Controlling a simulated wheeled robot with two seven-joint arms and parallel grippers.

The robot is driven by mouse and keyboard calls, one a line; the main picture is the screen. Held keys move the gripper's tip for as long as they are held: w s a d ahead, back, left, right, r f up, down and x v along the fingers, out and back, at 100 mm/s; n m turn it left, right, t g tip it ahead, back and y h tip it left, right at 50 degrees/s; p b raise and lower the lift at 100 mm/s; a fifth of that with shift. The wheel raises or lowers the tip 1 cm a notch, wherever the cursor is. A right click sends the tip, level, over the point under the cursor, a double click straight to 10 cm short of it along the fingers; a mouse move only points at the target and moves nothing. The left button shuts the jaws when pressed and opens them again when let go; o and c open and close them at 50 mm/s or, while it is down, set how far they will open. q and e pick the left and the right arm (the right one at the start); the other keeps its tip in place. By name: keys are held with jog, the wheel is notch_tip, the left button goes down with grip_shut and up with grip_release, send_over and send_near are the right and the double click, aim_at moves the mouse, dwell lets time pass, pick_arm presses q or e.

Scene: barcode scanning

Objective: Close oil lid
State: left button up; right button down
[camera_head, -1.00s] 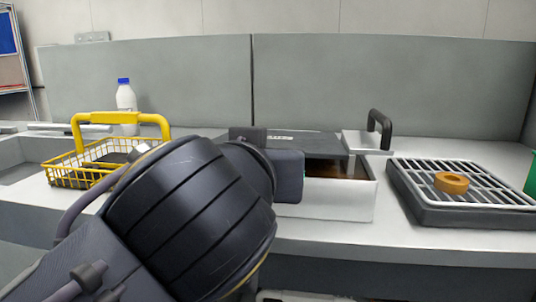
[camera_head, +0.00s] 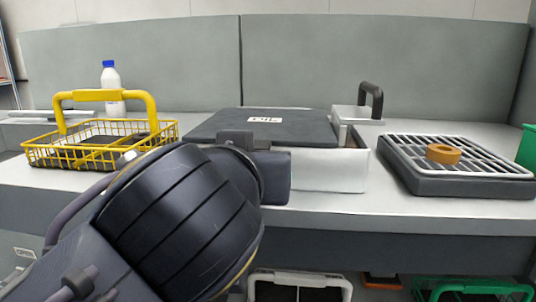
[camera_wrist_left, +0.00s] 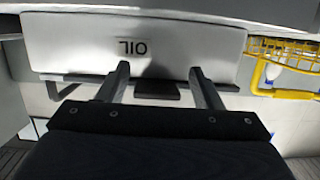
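The oil fryer is a white box (camera_head: 330,172) on the counter with a flat dark lid (camera_head: 225,125) that carries a white label. The lid lies about level over the box; part of its front is hidden behind my left arm. A dark tab handle (camera_head: 240,138) stands at its front edge. In the left wrist view, the tab (camera_wrist_left: 157,88) and the white front marked OIL (camera_wrist_left: 95,45) show. My left gripper (camera_wrist_left: 160,80) is open, its two fingers apart on either side of the tab, not visibly gripping it. My right gripper is out of view.
A yellow wire basket (camera_head: 60,152) and a white bottle with a blue cap (camera_head: 111,78) stand at left. A black handle (camera_head: 372,98) rises behind the fryer's right side.

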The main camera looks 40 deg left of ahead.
pick_arm(q)
jog(key=shift+o, duration=0.6)
jog(key=shift+s+r, duration=0.15)
jog(key=shift+r, duration=0.1)
jog(key=shift+d, duration=0.1)
jog(key=p+v, duration=0.2)
jog(key=v, duration=0.6)
jog(key=shift+p, duration=0.4)
jog(key=shift+s+f, duration=0.1)
jog(key=shift+f, duration=0.05)
